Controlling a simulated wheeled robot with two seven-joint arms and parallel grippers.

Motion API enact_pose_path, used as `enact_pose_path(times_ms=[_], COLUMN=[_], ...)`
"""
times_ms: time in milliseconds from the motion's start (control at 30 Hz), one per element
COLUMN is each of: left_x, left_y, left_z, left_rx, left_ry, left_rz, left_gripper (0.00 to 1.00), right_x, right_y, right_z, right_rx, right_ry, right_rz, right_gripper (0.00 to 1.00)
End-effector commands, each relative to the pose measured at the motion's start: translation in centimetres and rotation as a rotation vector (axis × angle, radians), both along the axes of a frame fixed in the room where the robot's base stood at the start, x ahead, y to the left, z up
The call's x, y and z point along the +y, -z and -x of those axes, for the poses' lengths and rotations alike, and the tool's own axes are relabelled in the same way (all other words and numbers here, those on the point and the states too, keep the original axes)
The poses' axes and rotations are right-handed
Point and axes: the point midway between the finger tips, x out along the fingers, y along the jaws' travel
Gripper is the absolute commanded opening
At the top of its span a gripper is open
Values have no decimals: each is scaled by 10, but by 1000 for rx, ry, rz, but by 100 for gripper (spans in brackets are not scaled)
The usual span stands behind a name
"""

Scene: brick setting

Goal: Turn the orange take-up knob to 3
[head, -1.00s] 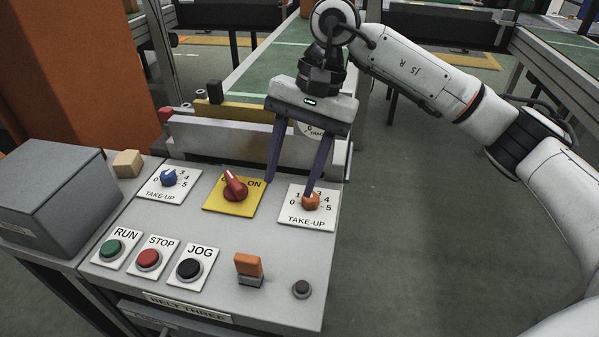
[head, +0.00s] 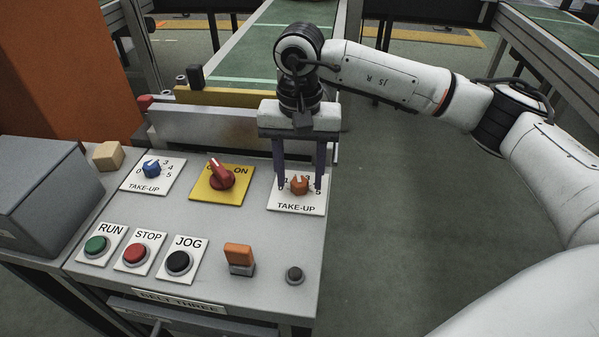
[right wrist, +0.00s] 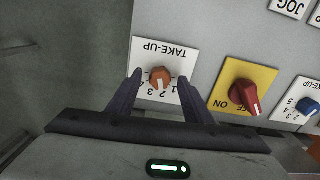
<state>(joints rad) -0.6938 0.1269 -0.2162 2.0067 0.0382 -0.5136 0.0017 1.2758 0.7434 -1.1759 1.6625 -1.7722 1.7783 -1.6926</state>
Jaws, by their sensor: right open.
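The orange take-up knob (head: 299,187) sits on a white TAKE-UP plate (head: 284,204) at the panel's right. It also shows in the right wrist view (right wrist: 160,76), upside down, its white pointer mark toward the numbers, seemingly near 2; the exact setting is hard to read. My right gripper (head: 299,188) is open and points down, one finger on each side of the knob. In the right wrist view its fingertips (right wrist: 160,75) flank the knob with small gaps; whether either touches it I cannot tell. The fingers hide part of the scale in the head view. My left gripper is out of view.
A red selector (head: 221,175) on a yellow plate and a blue take-up knob (head: 151,169) stand to the left. In front are an orange rocker (head: 239,255), a black button (head: 295,275) and RUN, STOP and JOG buttons. A grey rail (head: 215,127) runs behind the panel.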

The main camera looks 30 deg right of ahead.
Motion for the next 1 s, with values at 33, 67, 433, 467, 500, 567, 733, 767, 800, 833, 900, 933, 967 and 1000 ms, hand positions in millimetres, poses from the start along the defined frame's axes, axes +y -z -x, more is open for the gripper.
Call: enact_pose_path(times_ms=[33,67,433,467,500,567,733,767,800,833,900,933,967,1000], left_x=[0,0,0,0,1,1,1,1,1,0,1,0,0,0], left_y=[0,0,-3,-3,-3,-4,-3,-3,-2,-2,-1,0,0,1], left_z=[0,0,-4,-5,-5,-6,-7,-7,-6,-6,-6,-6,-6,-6], left_rx=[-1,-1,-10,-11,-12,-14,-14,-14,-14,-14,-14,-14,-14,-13], left_ry=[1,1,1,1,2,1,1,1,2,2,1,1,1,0], left_rz=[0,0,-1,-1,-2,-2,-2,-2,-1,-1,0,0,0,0], left_gripper=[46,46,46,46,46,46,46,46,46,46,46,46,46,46], right_x=[0,0,0,0,0,0,0,0,0,0,0,0,0,0], right_y=[2,2,2,2,2,2,2,2,2,2,2,2,2,2], right_z=[0,0,0,0,0,0,0,0,0,0,0,0,0,0], right_rx=[0,0,0,0,0,0,-1,-1,-1,-1,-1,-1,-1,-2], right_ry=[0,0,0,0,0,0,15,22,35,46,79,95,114,140], right_rz=[0,0,0,0,0,0,1,1,0,0,0,0,0,-1], right_gripper=[46,46,19,14,7,5,5,5,5,5,5,5,5,5])
